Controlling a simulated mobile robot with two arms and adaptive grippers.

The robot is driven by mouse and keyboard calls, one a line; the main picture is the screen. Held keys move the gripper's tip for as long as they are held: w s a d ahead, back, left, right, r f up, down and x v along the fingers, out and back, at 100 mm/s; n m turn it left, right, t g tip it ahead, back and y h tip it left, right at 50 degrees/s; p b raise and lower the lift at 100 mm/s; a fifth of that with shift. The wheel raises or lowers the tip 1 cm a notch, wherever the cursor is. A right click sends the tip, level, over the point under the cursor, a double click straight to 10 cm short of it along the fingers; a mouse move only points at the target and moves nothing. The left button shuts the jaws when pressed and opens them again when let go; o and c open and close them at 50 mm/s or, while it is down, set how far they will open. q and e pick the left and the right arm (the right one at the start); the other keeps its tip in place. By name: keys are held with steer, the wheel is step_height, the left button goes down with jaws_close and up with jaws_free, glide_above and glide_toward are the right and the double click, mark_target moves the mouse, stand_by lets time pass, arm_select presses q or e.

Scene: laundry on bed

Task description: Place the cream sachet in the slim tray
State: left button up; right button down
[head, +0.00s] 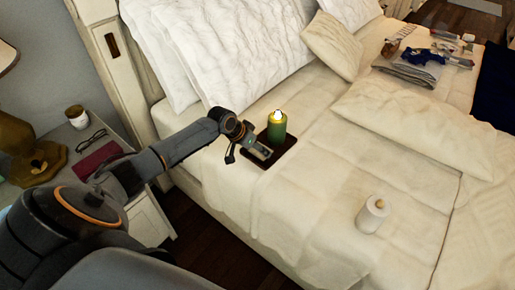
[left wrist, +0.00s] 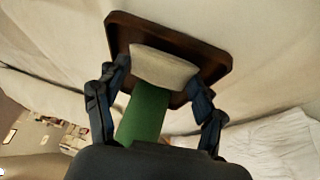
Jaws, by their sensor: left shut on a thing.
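The cream sachet (left wrist: 163,67) is a small pale pad between my left gripper's fingers in the left wrist view. My left gripper (left wrist: 160,80) is shut on it. The slim tray (left wrist: 216,59) is dark brown and lies on the bed just beyond the sachet. I cannot tell whether the sachet touches the tray. In the head view the left gripper (head: 262,153) is over the tray's left part, and the tray (head: 281,152) shows at its right. The sachet is not clear in the head view. My right gripper is not in view.
A green candle (head: 277,128) stands on the tray close beside my left gripper. A white roll (head: 372,214) stands on the bed at the right. Folded clothes (head: 410,72) lie at the back right. A nightstand (head: 150,222) is at the left. The bed's middle is clear.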

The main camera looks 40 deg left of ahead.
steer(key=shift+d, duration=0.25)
arm_select(q)
steer(key=shift+f, duration=0.15)
steer(key=o, duration=0.6)
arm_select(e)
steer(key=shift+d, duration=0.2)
arm_select(q)
steer(key=shift+s+a+r, duration=0.1)
steer(key=shift+s+r, duration=0.05)
steer(key=shift+r, duration=0.3)
steer(key=v, duration=1.1)
steer(key=shift+s+r+p, duration=0.1)
steer(key=shift+s+p, duration=0.05)
steer(key=shift+p, duration=0.25)
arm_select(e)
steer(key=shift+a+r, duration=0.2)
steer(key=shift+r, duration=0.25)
